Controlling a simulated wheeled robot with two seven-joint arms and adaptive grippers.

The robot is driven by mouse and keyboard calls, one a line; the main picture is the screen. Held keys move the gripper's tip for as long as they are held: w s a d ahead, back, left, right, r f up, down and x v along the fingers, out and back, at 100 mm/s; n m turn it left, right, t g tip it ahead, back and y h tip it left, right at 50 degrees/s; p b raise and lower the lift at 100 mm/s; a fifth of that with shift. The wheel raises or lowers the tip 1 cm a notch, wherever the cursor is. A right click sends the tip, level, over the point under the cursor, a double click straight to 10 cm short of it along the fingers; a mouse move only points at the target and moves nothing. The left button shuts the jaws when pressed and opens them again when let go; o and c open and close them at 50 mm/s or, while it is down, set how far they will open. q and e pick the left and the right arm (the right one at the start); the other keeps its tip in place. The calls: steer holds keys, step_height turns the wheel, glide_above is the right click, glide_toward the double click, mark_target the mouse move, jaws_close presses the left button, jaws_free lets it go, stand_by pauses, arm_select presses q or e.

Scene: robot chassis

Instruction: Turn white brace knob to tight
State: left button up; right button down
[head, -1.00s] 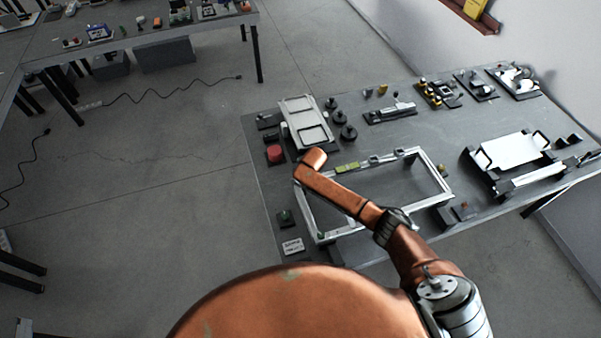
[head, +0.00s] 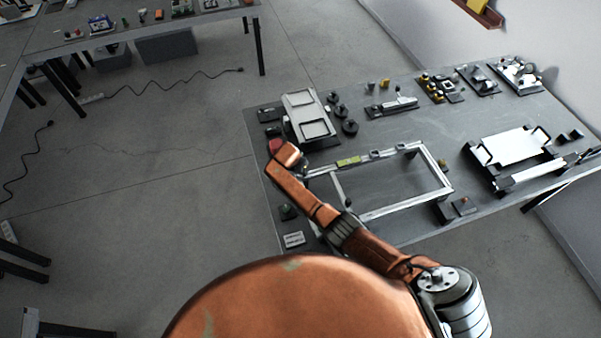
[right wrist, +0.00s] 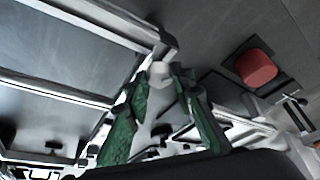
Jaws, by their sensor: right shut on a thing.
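The white knob (right wrist: 160,72) shows in the right wrist view as a small pale block between the green fingertips. My right gripper (right wrist: 162,82) is shut on it, with one green finger on each side. The knob's turn position cannot be read. In the head view my copper right arm reaches over the left side of the silver metal frame (head: 445,178) and hides the gripper and the knob. The frame also shows in the right wrist view (right wrist: 60,93). My left gripper is in neither view.
A red button (right wrist: 256,68) on a dark base is close to the right of the gripper. A light tray (head: 305,100) and several black knobs (head: 340,112) stand behind the arm. A white plate fixture (head: 512,150) is at the right.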

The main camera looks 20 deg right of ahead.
steer(key=shift+w+m+g+h+b, duration=0.1)
steer(key=shift+m+g+h+b, duration=0.35)
steer(key=shift+m+b, duration=0.75)
steer(key=shift+m, duration=0.3)
steer(key=shift+r, duration=0.1)
steer(key=c, duration=1.7)
jaws_free()
steer(key=shift+o, duration=0.2)
steer(key=shift+a, duration=0.1)
steer(key=v, duration=1.2)
